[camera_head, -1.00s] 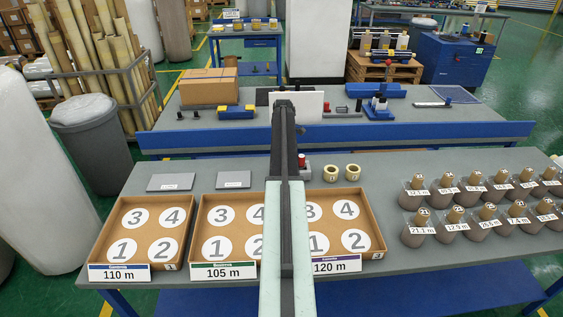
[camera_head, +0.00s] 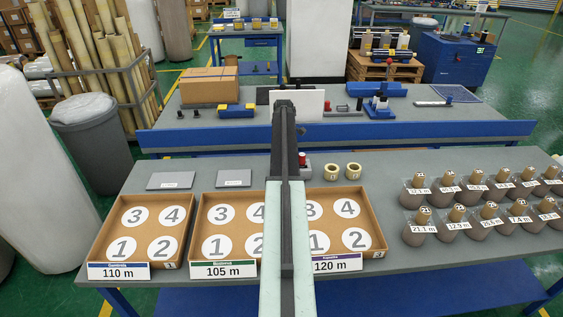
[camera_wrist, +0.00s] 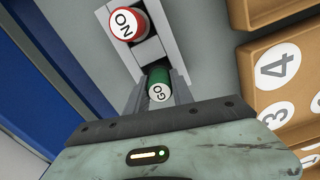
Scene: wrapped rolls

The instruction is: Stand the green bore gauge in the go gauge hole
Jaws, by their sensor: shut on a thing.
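The green bore gauge (camera_wrist: 159,86), its end marked GO, is between the fingers of my gripper (camera_wrist: 160,92) in the wrist view. My gripper is shut on it. It is at the near end of a grey gauge stand (camera_wrist: 151,53). I cannot tell whether its lower end is in the go gauge hole or above it; the fingers and hand hide that part. A red gauge (camera_wrist: 127,24), marked NO, stands in the far part of the stand. In the head view the red gauge (camera_head: 302,158) shows just right of my arm, which hides the green gauge.
Shallow numbered cardboard trays (camera_head: 177,195) line the table front. A blue rail (camera_head: 420,132) runs behind. Grey plates (camera_head: 171,180) lie left.

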